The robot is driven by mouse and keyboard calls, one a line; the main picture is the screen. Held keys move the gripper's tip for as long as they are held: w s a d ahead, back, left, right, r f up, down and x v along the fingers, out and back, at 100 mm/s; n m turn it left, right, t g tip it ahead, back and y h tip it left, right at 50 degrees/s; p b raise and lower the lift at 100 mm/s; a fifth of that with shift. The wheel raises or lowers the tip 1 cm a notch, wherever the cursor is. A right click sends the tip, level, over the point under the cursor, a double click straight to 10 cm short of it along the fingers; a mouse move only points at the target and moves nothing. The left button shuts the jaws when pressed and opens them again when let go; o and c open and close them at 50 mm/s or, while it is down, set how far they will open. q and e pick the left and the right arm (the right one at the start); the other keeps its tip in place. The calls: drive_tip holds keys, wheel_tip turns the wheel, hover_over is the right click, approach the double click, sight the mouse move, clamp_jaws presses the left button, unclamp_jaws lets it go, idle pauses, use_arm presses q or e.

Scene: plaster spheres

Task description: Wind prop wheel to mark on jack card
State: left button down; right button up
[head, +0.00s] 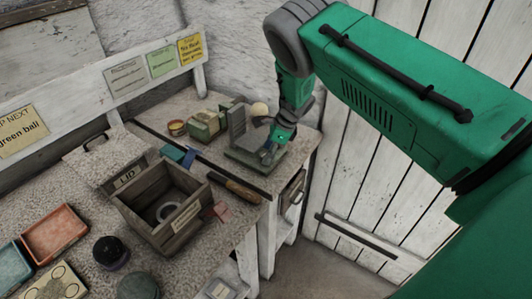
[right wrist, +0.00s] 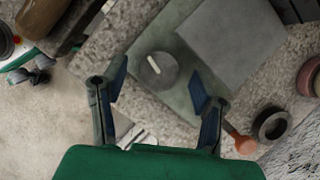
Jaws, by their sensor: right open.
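A round dark grey wheel (right wrist: 155,70) with a pale bar across it shows in the right wrist view, on a green base plate (right wrist: 178,112). A grey block (right wrist: 228,45) stands on the same plate. In the head view this grey upright (head: 238,128) and green base (head: 240,158) stand at the bench's right end; my gripper hides the wheel there. My right gripper (head: 270,152) is open and empty, its blue-padded fingers (right wrist: 158,86) on either side of the wheel in the picture; contact cannot be told. Small cards (head: 190,48) hang on the back board; their text is mostly unreadable. My left gripper is not in view.
A wooden box (head: 136,208) with a ring inside, a lid (head: 92,160) and a wooden-handled tool (head: 243,190) lie left of the base. A green box (head: 206,127) stands behind. An orange-tipped object (right wrist: 242,143) and a dark ring (right wrist: 271,124) lie near the right finger.

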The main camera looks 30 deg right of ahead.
drive_tip(key=shift+w+a+f, duration=0.15)
drive_tip(key=shift+a+f, duration=0.05)
drive_tip(key=shift+f, duration=0.3)
drive_tip(key=c, duration=1.2)
drive_tip(key=shift+o, duration=0.3)
drive_tip(key=shift+m, duration=0.3)
